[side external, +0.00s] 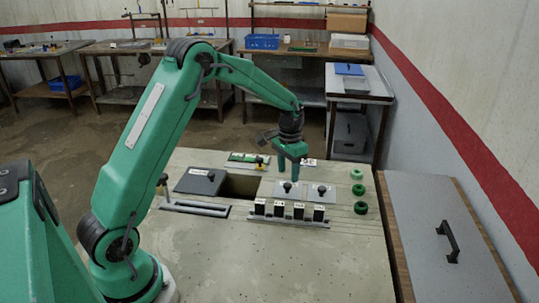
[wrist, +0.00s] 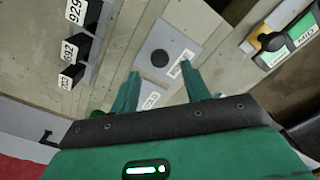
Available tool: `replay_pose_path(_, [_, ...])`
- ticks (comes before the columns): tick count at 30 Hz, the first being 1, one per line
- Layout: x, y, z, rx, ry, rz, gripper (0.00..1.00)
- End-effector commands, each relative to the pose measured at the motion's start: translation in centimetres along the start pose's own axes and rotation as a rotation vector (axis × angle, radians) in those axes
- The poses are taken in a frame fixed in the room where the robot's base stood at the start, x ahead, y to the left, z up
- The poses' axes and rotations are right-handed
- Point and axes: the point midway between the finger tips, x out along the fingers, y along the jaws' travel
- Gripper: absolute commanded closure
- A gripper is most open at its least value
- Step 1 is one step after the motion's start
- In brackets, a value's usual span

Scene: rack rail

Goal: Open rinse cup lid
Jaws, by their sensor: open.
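Two light grey lids with black knobs sit side by side on the bench, a left one (side external: 280,190) and a right one (side external: 325,195). I cannot read which label names the rinse cup. My gripper (side external: 289,174) is open and empty, pointing down just above the left light grey lid. In the wrist view a round black knob (wrist: 160,58) on a grey plate shows beyond and between my open fingertips (wrist: 160,70), apart from both.
Several black labelled blocks (side external: 279,209) stand in a row in front of the light lids. Green rings (side external: 357,190) lie to the right. A green labelled panel (side external: 243,157) is behind. A grey panel with a black handle (side external: 450,240) is far right. The bench front is clear.

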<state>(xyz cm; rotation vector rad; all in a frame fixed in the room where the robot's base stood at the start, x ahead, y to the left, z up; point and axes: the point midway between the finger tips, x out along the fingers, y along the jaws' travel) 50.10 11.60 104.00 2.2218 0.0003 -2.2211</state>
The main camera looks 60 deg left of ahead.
Motion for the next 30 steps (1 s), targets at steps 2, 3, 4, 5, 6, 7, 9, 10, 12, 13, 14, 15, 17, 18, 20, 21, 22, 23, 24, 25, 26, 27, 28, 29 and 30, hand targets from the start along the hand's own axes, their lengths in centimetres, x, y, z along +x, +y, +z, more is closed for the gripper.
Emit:
replay_pose_path(2, [1.1, 0.0, 0.1, 0.0, -0.004, 0.001, 0.53])
replay_pose_path(3, [1.6, 0.0, 0.1, 0.0, -0.003, 0.001, 0.53])
replay_pose_path(4, [2.0, 0.0, 0.1, 0.0, -0.004, 0.001, 0.53])
replay_pose_path(5, [2.4, 0.0, 0.1, 0.0, -0.004, 0.001, 0.53])
replay_pose_path(6, [2.7, 0.0, 0.1, 0.0, -0.003, 0.001, 0.53])
replay_pose_path(7, [3.0, 0.0, 0.1, 0.0, -0.002, 0.001, 0.53])
replay_pose_path(9, [3.6, 0.0, 0.1, 0.0, -0.003, 0.001, 0.53])
replay_pose_path(10, [3.8, 0.0, 0.1, 0.0, -0.003, 0.001, 0.53])
replay_pose_path(12, [4.1, 0.0, 0.0, 0.0, -0.001, 0.0, 0.53])
replay_pose_path(13, [4.2, 0.0, 0.0, 0.0, -0.001, 0.0, 0.53])
replay_pose_path(14, [4.2, 0.0, 0.0, 0.0, 0.0, 0.0, 0.53])
replay_pose_path(15, [4.3, 0.0, 0.0, 0.0, 0.0, 0.0, 0.53])
replay_pose_path(17, [4.3, 0.0, 0.0, 0.0, 0.0, 0.0, 0.53])
replay_pose_path(18, [4.3, 0.0, 0.0, 0.0, 0.0, 0.0, 0.53])
replay_pose_path(20, [4.3, 0.0, 0.0, 0.0, 0.0, 0.0, 0.53])
replay_pose_path(21, [4.3, 0.0, 0.0, 0.0, 0.0, 0.0, 0.53])
replay_pose_path(22, [4.3, 0.0, 0.0, 0.0, 0.0, 0.0, 0.53])
replay_pose_path(23, [4.3, 0.0, 0.0, 0.0, 0.0, 0.0, 0.59])
replay_pose_path(24, [4.3, 0.0, 0.0, 0.0, 0.0, 0.0, 0.67])
replay_pose_path(25, [4.3, 0.0, 0.0, 0.0, 0.0, 0.0, 0.73])
replay_pose_path(26, [4.3, 0.0, 0.0, 0.0, 0.0, 0.0, 0.79])
replay_pose_path(27, [4.3, 0.0, 0.0, 0.0, 0.0, 0.0, 0.87])
replay_pose_path(28, [4.3, 0.0, 0.0, 0.0, 0.0, 0.0, 0.93])
replay_pose_path(29, [4.3, 0.0, 0.0, 0.0, -0.001, 0.0, 0.98])
replay_pose_path(30, [4.3, 0.0, 0.0, 0.0, 0.0, 0.0, 1.0])
